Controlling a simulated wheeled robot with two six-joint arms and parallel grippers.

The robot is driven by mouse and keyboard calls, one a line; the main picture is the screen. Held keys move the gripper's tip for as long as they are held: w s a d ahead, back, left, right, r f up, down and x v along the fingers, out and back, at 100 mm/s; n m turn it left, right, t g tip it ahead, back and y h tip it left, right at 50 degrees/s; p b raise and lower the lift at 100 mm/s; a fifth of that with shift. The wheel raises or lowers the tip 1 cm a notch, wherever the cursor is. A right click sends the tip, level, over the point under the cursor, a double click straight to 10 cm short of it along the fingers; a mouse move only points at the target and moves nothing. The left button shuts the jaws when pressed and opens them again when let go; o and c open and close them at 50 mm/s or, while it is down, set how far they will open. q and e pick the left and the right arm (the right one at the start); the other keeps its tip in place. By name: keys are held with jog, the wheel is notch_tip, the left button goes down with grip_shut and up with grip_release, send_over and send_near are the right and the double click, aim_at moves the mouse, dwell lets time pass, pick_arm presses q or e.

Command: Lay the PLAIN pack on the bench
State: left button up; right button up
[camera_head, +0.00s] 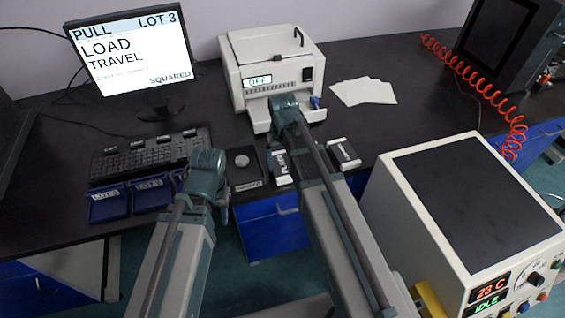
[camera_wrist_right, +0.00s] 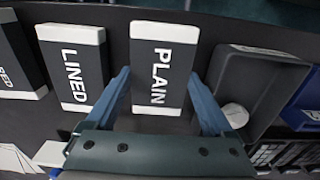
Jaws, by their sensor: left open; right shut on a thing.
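The PLAIN pack (camera_wrist_right: 158,75), dark with white ends and white lettering, sits between the two fingers of my right gripper (camera_wrist_right: 165,103), which is shut on it. In the head view the pack (camera_head: 281,165) shows beside my right arm, over the front of the bench (camera_head: 230,120). I cannot tell whether it touches the bench top. The LINED pack (camera_wrist_right: 73,68) lies beside it in the wrist view. My left gripper (camera_head: 190,178) is open near the bench's front edge, left of the small tray; its fingers are mostly hidden by its own arm.
A dark tray (camera_wrist_right: 262,72) with a white disc stands close beside the PLAIN pack. Another pack (camera_head: 343,154) lies right of my right arm. Blue bins (camera_head: 108,204), a keyboard (camera_head: 150,155), a white instrument (camera_head: 270,62) and white sheets (camera_head: 362,91) are around. Bare bench lies beyond the packs.

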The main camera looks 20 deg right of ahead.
aim_at(283, 164)
jog(key=shift+f, duration=0.15)
jog(key=o, duration=1.2)
jog(key=shift+o, duration=0.2)
notch_tip(283, 164, up, 12)
jog(key=r+p, duration=0.1)
jog(key=p, duration=1.1)
jog(key=s+a+n+h, duration=0.1)
jog(key=s+a+n, duration=0.2)
jog(key=s+a, duration=0.7)
jog(key=s, duration=0.4)
jog(key=shift+s+a+f, duration=0.15)
jog(key=shift+a+f, duration=0.1)
